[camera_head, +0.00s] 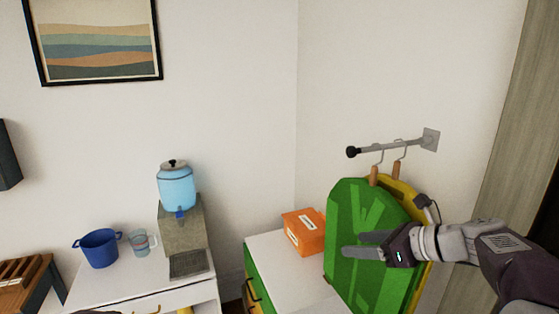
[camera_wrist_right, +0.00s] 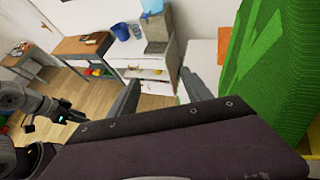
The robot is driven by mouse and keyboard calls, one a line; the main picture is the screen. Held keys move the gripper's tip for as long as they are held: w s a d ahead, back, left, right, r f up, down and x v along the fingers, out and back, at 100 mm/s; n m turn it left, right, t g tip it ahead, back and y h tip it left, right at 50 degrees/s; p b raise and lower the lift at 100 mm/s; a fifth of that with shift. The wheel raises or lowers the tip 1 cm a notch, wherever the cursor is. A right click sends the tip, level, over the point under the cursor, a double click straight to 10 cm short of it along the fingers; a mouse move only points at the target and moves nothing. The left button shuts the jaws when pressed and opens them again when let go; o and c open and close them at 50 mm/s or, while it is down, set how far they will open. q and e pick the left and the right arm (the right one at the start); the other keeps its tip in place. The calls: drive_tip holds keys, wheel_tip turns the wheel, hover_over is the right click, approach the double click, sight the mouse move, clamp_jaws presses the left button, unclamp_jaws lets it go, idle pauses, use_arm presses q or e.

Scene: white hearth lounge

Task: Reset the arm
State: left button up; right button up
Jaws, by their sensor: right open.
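My right gripper (camera_head: 352,245) reaches in from the right in the head view, in front of a green garment (camera_head: 350,215) that hangs on the wall rail. In the right wrist view its two fingers (camera_wrist_right: 160,84) are spread with nothing between them. The green garment (camera_wrist_right: 275,70) is at the right of that view, beside the fingers; I cannot tell whether they touch it. My left gripper (camera_wrist_right: 68,112) shows small and dark at the left of the wrist view, away from furniture, and its jaws are too unclear to read.
A wall rail (camera_head: 385,149) holds hangers with the green garment and a yellow one (camera_head: 400,187) behind. An orange box (camera_head: 304,232) sits on a white cabinet (camera_head: 275,255). A blue dispenser (camera_head: 177,188), glass mug (camera_head: 141,243) and blue pot (camera_head: 99,248) stand on the left counter.

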drive_tip(key=s+a+f+n+g+h+b, duration=0.1)
drive_tip(key=s+a+f+n+g+b, duration=0.2)
drive_tip(key=f, duration=0.5)
drive_tip(key=s+a+f+n+g+h+b, duration=0.1)
drive_tip(key=s+a+f+n+g, duration=0.2)
drive_tip(key=s+f, duration=0.4)
drive_tip(key=s+a+f+n+g+h+b, duration=0.1)
drive_tip(key=s+a+f+n+b, duration=0.2)
drive_tip(key=f, duration=0.6)
drive_tip(key=s+d+f+n+h, duration=0.5)
drive_tip(key=d+f+n, duration=0.3)
drive_tip(key=n, duration=1)
drive_tip(key=shift+s+f+h+p, duration=0.3)
drive_tip(key=shift+s+f+p, duration=0.1)
drive_tip(key=shift+s+f, duration=0.35)
drive_tip(key=shift+a, duration=0.1)
drive_tip(key=shift+s, duration=0.1)
